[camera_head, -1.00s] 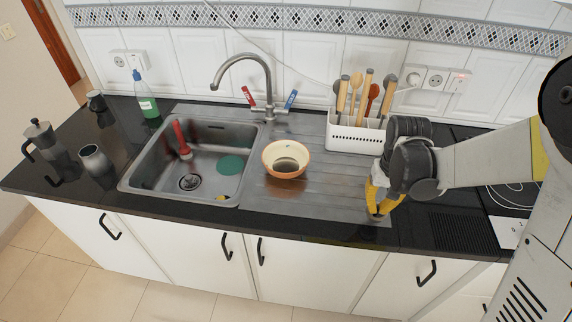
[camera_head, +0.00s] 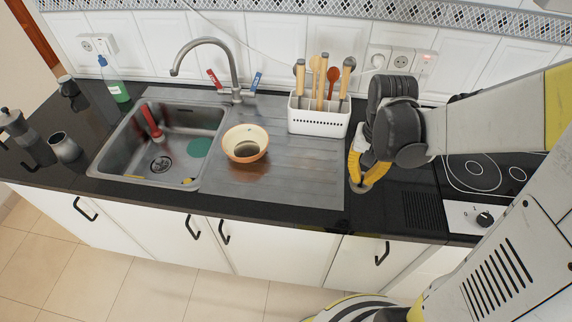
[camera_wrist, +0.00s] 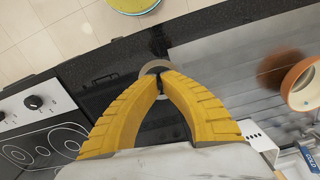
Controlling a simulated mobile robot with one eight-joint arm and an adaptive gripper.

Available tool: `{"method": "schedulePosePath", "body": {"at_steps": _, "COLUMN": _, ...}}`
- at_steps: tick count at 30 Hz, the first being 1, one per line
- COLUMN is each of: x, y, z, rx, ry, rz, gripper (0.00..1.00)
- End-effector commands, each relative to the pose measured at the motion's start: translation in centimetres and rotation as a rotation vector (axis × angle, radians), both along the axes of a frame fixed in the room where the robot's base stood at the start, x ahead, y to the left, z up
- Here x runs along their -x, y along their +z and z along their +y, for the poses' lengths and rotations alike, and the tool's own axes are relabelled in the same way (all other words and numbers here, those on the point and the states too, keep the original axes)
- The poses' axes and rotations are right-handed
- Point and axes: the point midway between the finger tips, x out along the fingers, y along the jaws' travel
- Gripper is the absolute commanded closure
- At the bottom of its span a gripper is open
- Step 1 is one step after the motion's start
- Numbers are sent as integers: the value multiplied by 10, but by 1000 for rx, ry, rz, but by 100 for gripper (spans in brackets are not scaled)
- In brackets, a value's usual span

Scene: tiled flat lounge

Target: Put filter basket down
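My gripper (camera_head: 362,180) points down over the black worktop (camera_head: 394,188), just right of the drainboard's right edge. In the wrist view its yellow fingers (camera_wrist: 160,78) converge at the tips on a small round grey metal piece, which looks like the filter basket (camera_wrist: 146,70). Its rim shows around and beyond the fingertips; the rest is hidden by them. In the head view only a small grey bit shows below the fingertips. It is low over the worktop; I cannot tell if it touches.
The sink's drainboard (camera_head: 290,180) carries an orange-rimmed bowl (camera_head: 245,153) and a white utensil holder (camera_head: 320,128). The hob (camera_head: 484,178) lies to the right. A moka pot (camera_head: 22,130) and a grey cup (camera_head: 64,148) stand at the far left. The front worktop strip is clear.

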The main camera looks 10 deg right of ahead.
Motion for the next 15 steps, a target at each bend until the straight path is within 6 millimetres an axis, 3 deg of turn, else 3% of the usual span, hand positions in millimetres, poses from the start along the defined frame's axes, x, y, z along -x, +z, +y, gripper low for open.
{"method": "schedulePosePath", "body": {"at_steps": 9, "x": -51, "y": -48, "z": 53, "rx": 0, "ry": 1, "rz": 0, "gripper": 100}}
{"method": "schedulePosePath", "body": {"at_steps": 15, "x": -73, "y": -65, "z": 76, "rx": 0, "ry": -2, "rz": 0, "gripper": 100}}
